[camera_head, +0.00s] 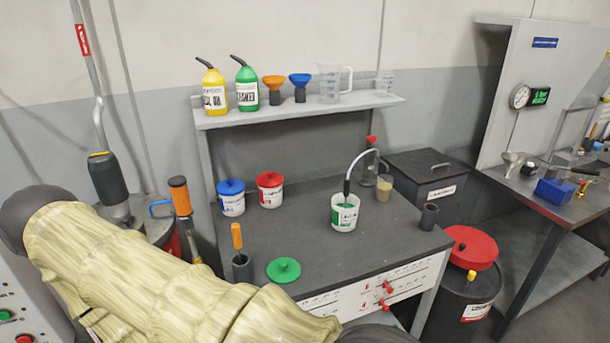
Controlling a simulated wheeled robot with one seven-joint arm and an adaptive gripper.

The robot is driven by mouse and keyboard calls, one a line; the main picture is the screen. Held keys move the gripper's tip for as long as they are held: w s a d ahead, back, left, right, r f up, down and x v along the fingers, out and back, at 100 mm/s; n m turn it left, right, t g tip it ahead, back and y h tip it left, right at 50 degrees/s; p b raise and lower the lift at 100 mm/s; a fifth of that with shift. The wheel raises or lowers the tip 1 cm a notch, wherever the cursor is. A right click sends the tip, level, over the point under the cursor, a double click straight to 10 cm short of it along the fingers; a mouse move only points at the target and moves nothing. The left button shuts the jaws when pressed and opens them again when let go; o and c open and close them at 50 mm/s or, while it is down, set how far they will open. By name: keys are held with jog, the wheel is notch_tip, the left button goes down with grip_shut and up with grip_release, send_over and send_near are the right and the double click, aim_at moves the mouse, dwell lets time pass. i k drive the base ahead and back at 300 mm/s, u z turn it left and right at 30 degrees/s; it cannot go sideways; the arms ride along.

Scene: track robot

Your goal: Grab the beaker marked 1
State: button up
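A clear beaker-like jug (328,86) with a side handle stands on the shelf over the workbench, right of the blue funnel. A smaller clear vessel (386,83) shows at the shelf's right end. A tan cup (384,188) stands on the bench at the back right. No number 1 is legible on any of them, so I cannot tell which is the marked beaker. My arm in its yellowish sleeve crosses the lower left. My gripper is out of view.
The shelf (300,112) also holds yellow and green bottles and two funnels. The bench (305,235) carries blue-lidded and red-lidded tubs, an open white tub (344,213) with a curved tube, and a green lid (283,270). A red-topped drum (470,247) stands right.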

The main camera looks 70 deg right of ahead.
aim_at(384, 188)
jog(key=u, duration=0.9)
jog(key=k, duration=1.45)
jog(key=z, duration=1.5)
